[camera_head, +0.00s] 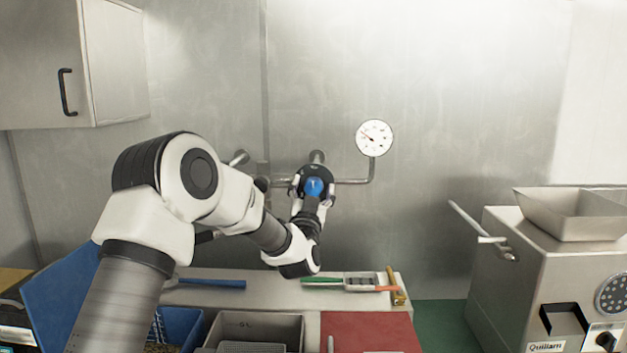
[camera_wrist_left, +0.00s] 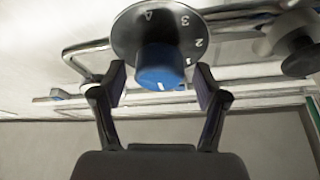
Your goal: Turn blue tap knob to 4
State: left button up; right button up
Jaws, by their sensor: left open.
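The blue tap knob (camera_head: 314,187) sits on a pipe at the back wall. In the left wrist view the blue knob (camera_wrist_left: 160,68) stands out from a dark round dial (camera_wrist_left: 150,22) with white numbers, of which 1, 2, 3 and 4 show. A white mark shows on the knob's face, pointing away from the numbers. My left gripper (camera_head: 313,190) is at the knob. In the wrist view its two fingers (camera_wrist_left: 160,88) are open, one on each side of the knob, with gaps showing. My right gripper is not in view.
A grinder (camera_head: 552,270) stands at the right. Below are a grey bin (camera_head: 255,325), a red board (camera_head: 370,332) and a blue bin (camera_head: 183,325). A wall cabinet (camera_head: 118,65) hangs upper left.

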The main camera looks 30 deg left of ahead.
pick_arm(q)
jog(key=shift+w+a+f, duration=0.15)
jog(key=shift+w+a, duration=0.1)
jog(key=shift+w, duration=0.5)
jog(key=shift+s, duration=0.2)
jog(key=shift+s+r, duration=0.25)
jog(key=shift+r, duration=0.05)
jog(key=shift+c, duration=1.3)
jog(key=shift+d, duration=0.1)
jog(key=c, duration=0.9)
